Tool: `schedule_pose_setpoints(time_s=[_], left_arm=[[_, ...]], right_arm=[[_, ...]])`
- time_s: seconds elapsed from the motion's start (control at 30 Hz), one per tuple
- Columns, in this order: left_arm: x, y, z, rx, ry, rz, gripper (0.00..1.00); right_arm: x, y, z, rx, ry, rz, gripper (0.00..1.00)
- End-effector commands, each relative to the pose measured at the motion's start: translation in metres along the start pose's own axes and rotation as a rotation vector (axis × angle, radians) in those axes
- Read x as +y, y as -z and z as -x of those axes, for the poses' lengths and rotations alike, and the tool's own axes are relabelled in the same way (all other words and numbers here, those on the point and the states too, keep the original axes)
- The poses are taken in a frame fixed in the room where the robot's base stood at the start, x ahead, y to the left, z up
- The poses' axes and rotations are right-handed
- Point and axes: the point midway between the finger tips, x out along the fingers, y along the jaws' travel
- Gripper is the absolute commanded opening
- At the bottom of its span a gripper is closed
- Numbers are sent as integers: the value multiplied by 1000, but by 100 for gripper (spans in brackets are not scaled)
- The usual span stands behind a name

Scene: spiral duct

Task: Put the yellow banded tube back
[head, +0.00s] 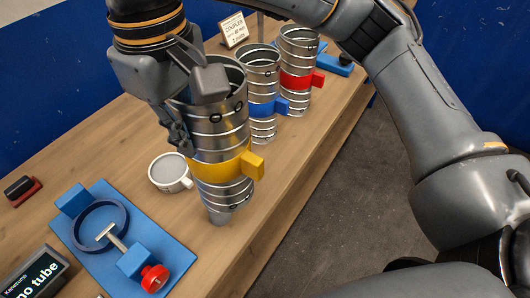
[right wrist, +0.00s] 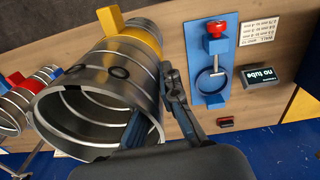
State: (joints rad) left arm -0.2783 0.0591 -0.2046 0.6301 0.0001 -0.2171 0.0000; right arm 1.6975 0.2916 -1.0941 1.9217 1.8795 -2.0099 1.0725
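The yellow banded tube (head: 219,165) is a ribbed metal duct with a yellow band and a yellow tab. It stands nearly upright at the middle of the head view, and its open mouth faces the right wrist camera (right wrist: 95,95). A small grey cone-like piece shows under its lower end; whether the tube rests on it is unclear. My right gripper (head: 194,108) comes down at the tube's upper rim, one finger inside the mouth and one outside (right wrist: 160,112), pinching the wall. My left gripper is not in view.
A blue-banded tube (head: 262,106) and a red-banded tube (head: 297,79) stand behind on the wooden bench (head: 255,225). A white round cup (head: 168,173) is left of the yellow tube. In front lies a blue fixture (head: 105,258) with a ring and red knob, beside a "no tube" display (right wrist: 262,75).

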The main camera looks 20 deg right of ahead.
Motion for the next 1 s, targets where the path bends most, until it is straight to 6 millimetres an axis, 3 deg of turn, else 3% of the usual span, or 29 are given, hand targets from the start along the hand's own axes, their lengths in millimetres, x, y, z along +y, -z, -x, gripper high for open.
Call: schedule_pose_setpoints(time_s=[0.17, 0.3, 0.5, 0.63, 0.8, 1.0], left_arm=[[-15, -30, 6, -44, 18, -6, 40], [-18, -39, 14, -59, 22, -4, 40], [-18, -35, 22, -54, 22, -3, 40], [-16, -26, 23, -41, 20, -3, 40], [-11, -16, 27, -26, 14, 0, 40], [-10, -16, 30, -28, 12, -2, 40]], right_arm=[[9, 6, -5, -1, 3, 13, 0], [34, 24, -18, -4, 4, 10, 0], [74, 51, -41, -4, 3, 8, 0], [90, 62, -66, -4, 3, 12, 0], [103, 72, -86, -1, 0, 14, 0], [112, 78, -99, -1, 0, 12, 0]])
